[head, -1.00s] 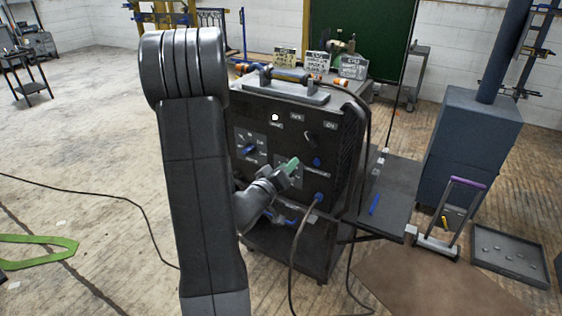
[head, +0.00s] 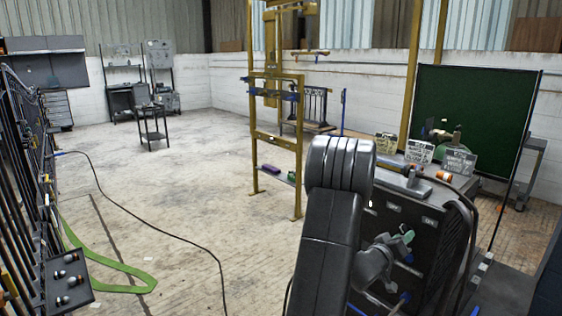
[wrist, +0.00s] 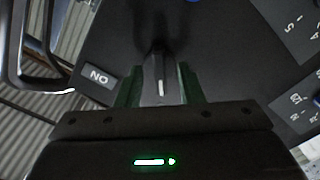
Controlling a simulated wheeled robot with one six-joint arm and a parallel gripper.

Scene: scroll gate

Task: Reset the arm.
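My gripper (head: 405,240) shows its green fingertips in the head view, in front of the dark cabinet (head: 430,232). In the wrist view my gripper (wrist: 160,88) has its two green fingers apart. A black knob (wrist: 160,75) with a white mark shows between them, in front of the dark panel (wrist: 215,55). I cannot tell whether the fingers touch the knob. In the head view my arm hides the left part of the cabinet front.
A yellow frame (head: 275,130) stands behind the cabinet, with open floor to its left. A black cable (head: 165,222) and a green strip (head: 110,265) lie on the floor. A dark rack (head: 25,180) lines the left edge. A green board (head: 470,115) stands at the back right.

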